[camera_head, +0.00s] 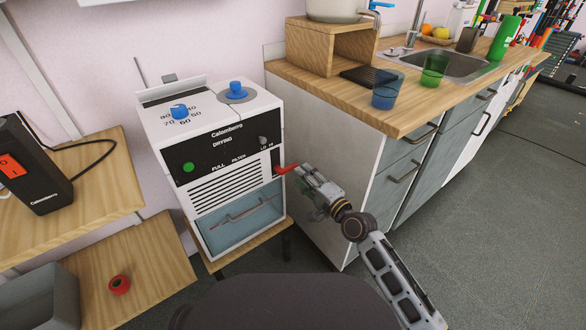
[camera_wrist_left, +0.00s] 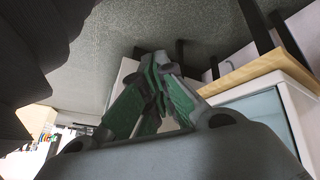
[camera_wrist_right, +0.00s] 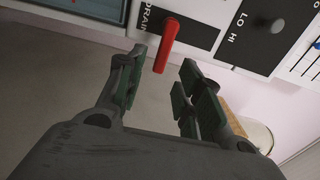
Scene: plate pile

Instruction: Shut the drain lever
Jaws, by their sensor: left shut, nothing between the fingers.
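The red drain lever (camera_head: 286,169) sticks out from the right of the front panel of the white drying machine (camera_head: 222,150). In the right wrist view the lever (camera_wrist_right: 166,45) stands beside the word DRAIN. My right gripper (camera_head: 305,175) is just right of the lever in the head view. Its fingers (camera_wrist_right: 162,68) are open and apart, with the lever's tip showing between them; no contact is visible. My left gripper (camera_wrist_left: 158,90) is shut and empty in the left wrist view. It does not show in the head view.
The machine has blue knobs (camera_head: 180,111) on top and a green button (camera_head: 188,167). The kitchen counter (camera_head: 420,103) with a blue cup (camera_head: 386,89) and green cup (camera_head: 434,70) is close on the right. A wooden shelf (camera_head: 150,275) is at left. Floor is clear at right.

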